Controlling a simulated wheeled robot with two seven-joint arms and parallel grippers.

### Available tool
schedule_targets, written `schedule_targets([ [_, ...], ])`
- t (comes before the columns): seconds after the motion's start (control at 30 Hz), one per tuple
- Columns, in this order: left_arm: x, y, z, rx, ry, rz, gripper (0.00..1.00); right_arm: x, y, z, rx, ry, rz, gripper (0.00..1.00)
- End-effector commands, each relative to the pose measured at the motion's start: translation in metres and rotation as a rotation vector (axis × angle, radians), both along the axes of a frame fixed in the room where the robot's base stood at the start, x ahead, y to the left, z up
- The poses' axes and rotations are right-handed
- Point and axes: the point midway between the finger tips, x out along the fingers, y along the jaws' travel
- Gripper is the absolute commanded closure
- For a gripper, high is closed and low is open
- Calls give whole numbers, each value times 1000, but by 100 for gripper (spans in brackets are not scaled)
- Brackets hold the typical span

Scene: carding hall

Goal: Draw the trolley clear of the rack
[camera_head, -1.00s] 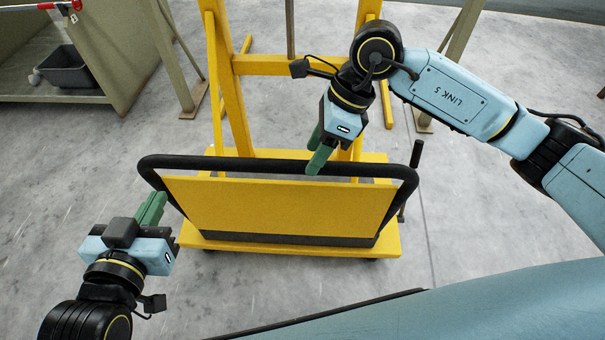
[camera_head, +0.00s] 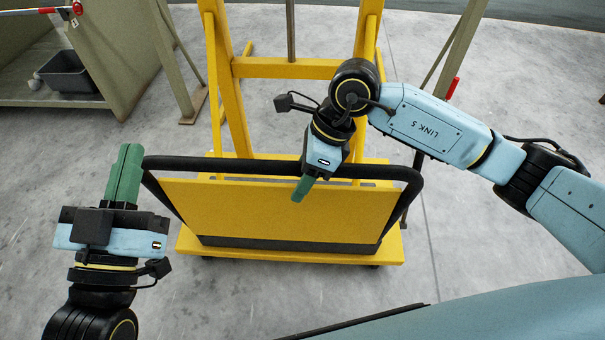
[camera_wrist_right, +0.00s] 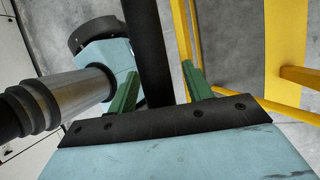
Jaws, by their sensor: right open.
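The yellow trolley (camera_head: 270,213) stands ahead in the head view, with a flat front panel, a low base and a black handle (camera_head: 235,164) around the panel's top. Yellow uprights (camera_head: 231,100) with a crossbar rise behind it; whether they join the trolley is hidden. My right gripper (camera_head: 303,188) points down at the handle's top bar, right of its middle. In the right wrist view its green fingers (camera_wrist_right: 160,90) are apart, with the black bar (camera_wrist_right: 147,45) between them. My left gripper (camera_head: 125,172) points away from me, left of the handle's left corner, apart from it; its finger gap is unclear.
A grey-green bench (camera_head: 120,60) with a dark bin (camera_head: 70,74) on its low shelf stands at the far left. Grey-green posts (camera_head: 178,70) stand on both sides of the yellow uprights. The floor (camera_head: 480,240) right of the trolley is clear.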

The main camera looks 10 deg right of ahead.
Motion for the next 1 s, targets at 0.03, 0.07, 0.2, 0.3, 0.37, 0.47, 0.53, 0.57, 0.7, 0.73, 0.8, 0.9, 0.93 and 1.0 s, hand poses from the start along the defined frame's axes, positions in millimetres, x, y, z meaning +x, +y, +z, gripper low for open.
schedule_targets([
  [0.03, 0, 0, 0, 0, 0, 0, 100, 0, 0, 0, 0, 0, 0, 50],
  [0.07, 0, 0, 0, 0, 0, 0, 100, 0, 0, 0, 0, 0, 0, 51],
  [0.2, 0, 0, 0, 0, 1, 0, 100, 0, 0, 0, 0, 0, 0, 69],
  [0.3, 0, 0, 0, 0, 1, 0, 100, 0, 0, 0, 0, 0, 0, 82],
  [0.37, 0, 0, 0, 0, 1, 0, 100, 0, 0, 0, 0, 0, 0, 90],
  [0.47, 0, 0, 0, 0, 1, 0, 100, 0, 0, 0, 0, 0, 0, 100],
  [0.53, 0, 0, 0, 0, 1, 0, 100, 0, 0, 0, 0, 0, 0, 100],
  [0.57, 0, 0, 0, 0, 1, 0, 100, 0, 0, 0, 0, 0, 0, 100],
  [0.7, 0, 0, 0, 1, 2, 0, 100, 0, 0, 0, 0, 0, 0, 100],
  [0.73, 0, 0, 0, 1, 2, 0, 100, 0, 0, 0, 0, 0, 0, 100],
  [0.8, 0, 0, 0, 1, 2, 0, 100, 0, 0, 0, 0, 0, 0, 100],
  [0.9, 0, 0, 0, 1, 2, 0, 100, 0, 0, 0, 0, -1, 0, 100],
  [0.93, 0, 0, 0, 1, 3, 0, 100, 0, 0, 0, 0, -1, 0, 100],
  [1.0, 0, 0, 0, 1, 3, 0, 100, 0, 0, 1, 0, -1, 0, 100],
])
